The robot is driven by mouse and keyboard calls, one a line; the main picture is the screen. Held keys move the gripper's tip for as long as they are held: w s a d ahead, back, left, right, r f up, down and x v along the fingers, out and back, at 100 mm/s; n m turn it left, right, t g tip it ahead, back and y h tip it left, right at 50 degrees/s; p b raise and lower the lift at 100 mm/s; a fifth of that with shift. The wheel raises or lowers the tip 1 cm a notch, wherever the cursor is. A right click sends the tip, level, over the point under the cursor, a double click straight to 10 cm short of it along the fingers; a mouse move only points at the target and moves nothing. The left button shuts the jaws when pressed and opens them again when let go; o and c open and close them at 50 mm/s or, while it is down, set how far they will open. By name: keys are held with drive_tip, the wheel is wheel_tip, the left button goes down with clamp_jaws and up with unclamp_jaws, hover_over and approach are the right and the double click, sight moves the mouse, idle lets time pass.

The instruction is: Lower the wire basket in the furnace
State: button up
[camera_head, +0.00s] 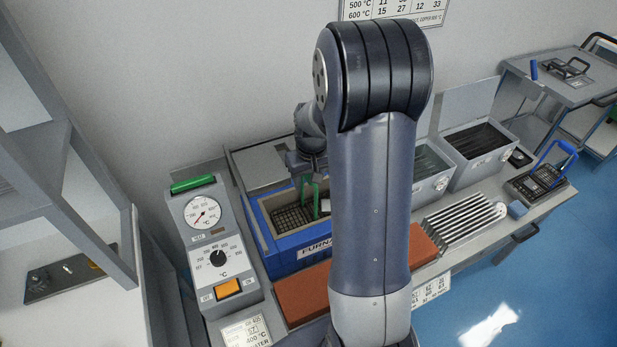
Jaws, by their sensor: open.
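The blue furnace (287,259) stands on the bench left of centre, with its top open. A dark wire basket (290,217) shows inside the furnace opening. Its green handle (304,199) stands upright. My gripper (311,176) is above the furnace at the top of the green handle, with its jaws open. Whether the fingers touch the handle is too small to tell. My arm hides the right part of the furnace and possibly part of the basket.
A control panel (219,250) with a dial and an orange switch stands left of the furnace. Orange-brown blocks (305,293) lie in front. Two grey tanks (480,148) stand to the right. Another basket with a blue handle (558,158) sits at the far right.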

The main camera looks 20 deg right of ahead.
drive_tip(key=r, duration=0.3)
drive_tip(key=s+r, duration=0.1)
drive_tip(key=r, duration=0.6)
drive_tip(key=shift+s+r, duration=0.15)
drive_tip(key=shift+r, duration=0.25)
drive_tip(key=f, duration=0.3)
drive_tip(key=w+f, duration=0.1)
drive_tip(key=f, duration=0.7)
drive_tip(key=shift+w, duration=0.15)
drive_tip(key=shift+r+p, duration=0.3)
drive_tip(key=shift+r, duration=0.2)
drive_tip(key=shift+f, duration=0.15)
